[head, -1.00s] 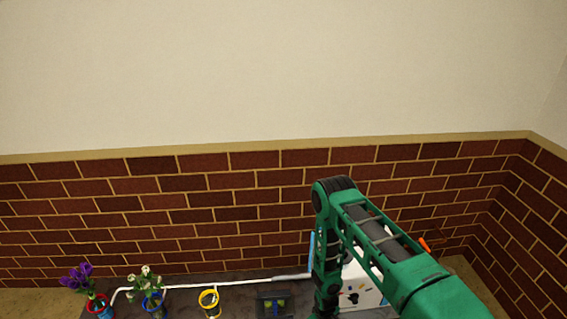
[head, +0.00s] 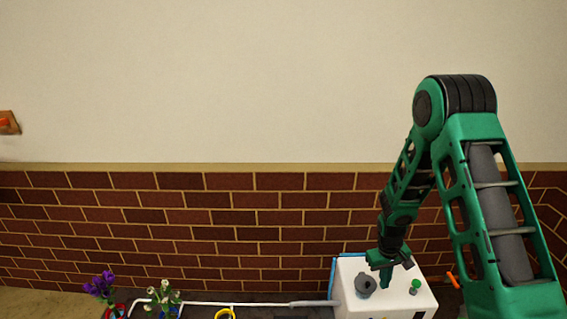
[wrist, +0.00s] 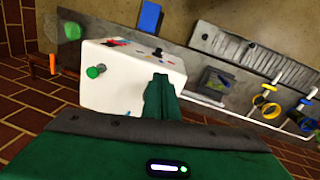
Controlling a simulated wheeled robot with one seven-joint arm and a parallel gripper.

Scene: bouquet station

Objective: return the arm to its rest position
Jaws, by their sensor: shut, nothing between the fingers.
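My gripper (head: 386,279) points down in front of or above the white box (head: 350,300) in the head view. Its fingers are together with nothing between them. In the wrist view the shut green fingers (wrist: 161,98) overlap the right part of the white box (wrist: 110,82). Whether they touch the box cannot be told. My green arm rises bent at the right of the head view.
The box carries a dark round knob (head: 366,284) and a green knob (head: 415,286). Purple flowers (head: 101,285), white flowers (head: 163,294) and a yellow ring (head: 225,314) stand left along a white pipe (head: 200,303). A brick wall (head: 200,220) is behind.

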